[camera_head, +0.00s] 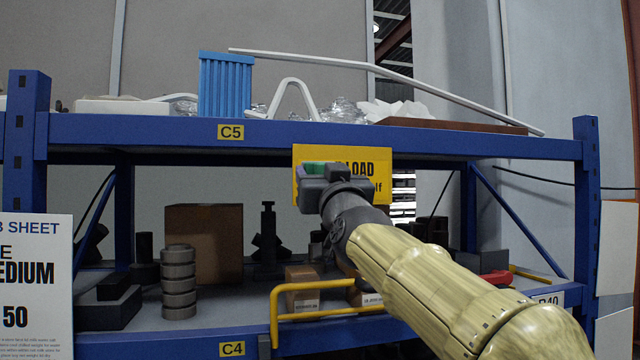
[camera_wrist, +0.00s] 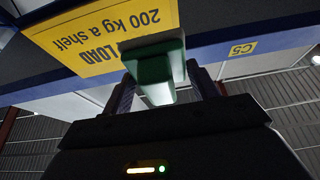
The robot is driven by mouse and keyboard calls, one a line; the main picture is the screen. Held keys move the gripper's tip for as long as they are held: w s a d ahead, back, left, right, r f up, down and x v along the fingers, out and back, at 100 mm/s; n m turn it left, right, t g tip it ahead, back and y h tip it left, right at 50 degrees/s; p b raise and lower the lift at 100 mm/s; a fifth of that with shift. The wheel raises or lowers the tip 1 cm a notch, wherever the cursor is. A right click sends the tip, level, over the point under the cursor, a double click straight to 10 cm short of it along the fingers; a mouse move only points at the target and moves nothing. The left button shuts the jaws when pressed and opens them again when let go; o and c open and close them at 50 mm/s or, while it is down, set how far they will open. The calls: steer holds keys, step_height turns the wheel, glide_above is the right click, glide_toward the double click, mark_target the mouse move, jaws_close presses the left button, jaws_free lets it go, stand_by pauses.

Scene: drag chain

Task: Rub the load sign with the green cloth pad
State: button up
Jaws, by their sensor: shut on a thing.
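The yellow load sign (camera_head: 300,155) hangs from the blue upper shelf beam. My gripper and arm hide much of it in the head view. In the wrist view the load sign (camera_wrist: 100,32) appears upside down, with "LOAD 200 kg a shelf" readable. My gripper (camera_head: 325,178) is in front of the sign. It is shut on the green cloth pad (camera_wrist: 152,72), which lies between the fingers and overlaps the sign's edge in the wrist view. A bit of the green pad (camera_head: 313,168) shows in the head view. I cannot tell whether the pad touches the sign.
The blue upper beam (camera_head: 450,143) runs across above my arm. The lower shelf holds a brown box (camera_head: 204,243), a stack of dark discs (camera_head: 178,283) and other parts. A yellow rail (camera_head: 274,318) stands below my gripper. A blue ribbed bin (camera_head: 226,85) sits on top.

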steer(key=shift+w, duration=0.1)
steer(key=shift+f, duration=0.1)
steer(key=s, duration=0.1)
steer(key=s+b, duration=0.1)
steer(key=s, duration=0.1)
steer(key=shift+d, duration=0.4)
stand_by(0.4)
steer(key=shift+p+x, duration=0.85)
steer(key=shift+x, duration=0.35)
steer(key=x, duration=0.1)
steer(key=p+x, duration=0.2)
steer(key=shift+w+f, duration=0.2)
steer(key=shift+w+a+p, duration=0.25)
steer(key=shift+w+p, duration=0.35)
steer(key=shift+w, duration=0.05)
steer(key=shift+w+a+p, duration=0.3)
steer(key=shift+w+p, duration=0.3)
steer(key=shift+w, duration=0.4)
